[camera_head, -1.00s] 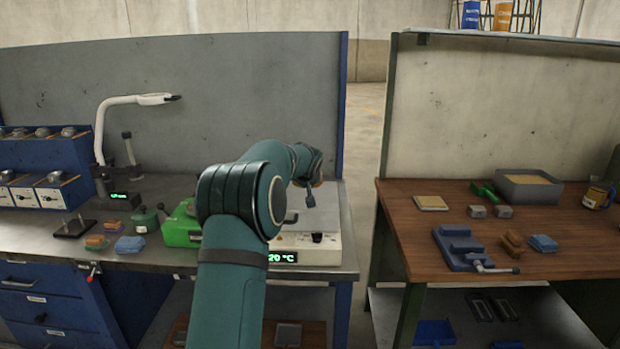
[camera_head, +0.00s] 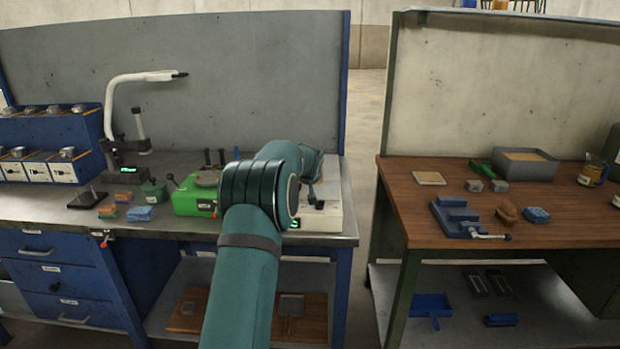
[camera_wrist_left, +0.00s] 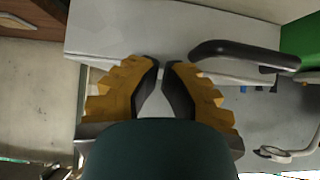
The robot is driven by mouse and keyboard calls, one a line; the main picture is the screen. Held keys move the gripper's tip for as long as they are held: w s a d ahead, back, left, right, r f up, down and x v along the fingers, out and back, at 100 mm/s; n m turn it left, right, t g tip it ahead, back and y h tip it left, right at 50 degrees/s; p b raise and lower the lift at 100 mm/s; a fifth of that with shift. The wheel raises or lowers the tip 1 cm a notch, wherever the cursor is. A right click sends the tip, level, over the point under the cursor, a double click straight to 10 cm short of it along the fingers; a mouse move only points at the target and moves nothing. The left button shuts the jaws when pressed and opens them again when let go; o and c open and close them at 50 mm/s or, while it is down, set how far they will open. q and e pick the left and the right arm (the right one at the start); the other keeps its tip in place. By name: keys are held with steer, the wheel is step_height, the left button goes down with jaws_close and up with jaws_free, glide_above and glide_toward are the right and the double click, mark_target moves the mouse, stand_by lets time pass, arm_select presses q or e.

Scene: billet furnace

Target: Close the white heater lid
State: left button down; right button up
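The white heater (camera_head: 318,217) stands at the right end of the grey bench, largely hidden behind my arm in the head view. In the left wrist view a pale flat surface (camera_wrist_left: 125,35), apparently part of the heater, lies beyond the fingers. A dark curved handle (camera_wrist_left: 240,54) is right of the fingertips, and I see no contact with it. The lid's angle cannot be made out. My left gripper (camera_wrist_left: 161,65) has yellow fingers with dark pads; the tips nearly meet, with nothing visible between them. In the head view it is hidden behind the arm. My right gripper is not in view.
A green device (camera_head: 192,201) stands left of the heater. A white bent-arm stand (camera_head: 110,105) is farther left. A grey back panel (camera_head: 250,80) rises behind the bench. A gap separates it from the wooden table (camera_head: 405,185) at right.

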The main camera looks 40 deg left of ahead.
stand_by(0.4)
arm_select(q)
step_height(320, 180, up, 5)
steer(key=p, duration=0.3)
steer(key=s+d+f+b, duration=0.2)
steer(key=s+d+f, duration=0.2)
steer(key=s+d, duration=0.2)
steer(key=shift+s+f+b, duration=0.15)
steer(key=shift+s+b, duration=0.2)
steer(key=shift+s, duration=0.25)
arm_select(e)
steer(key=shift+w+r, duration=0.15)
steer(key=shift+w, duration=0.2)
arm_select(q)
steer(key=shift+f, duration=0.1)
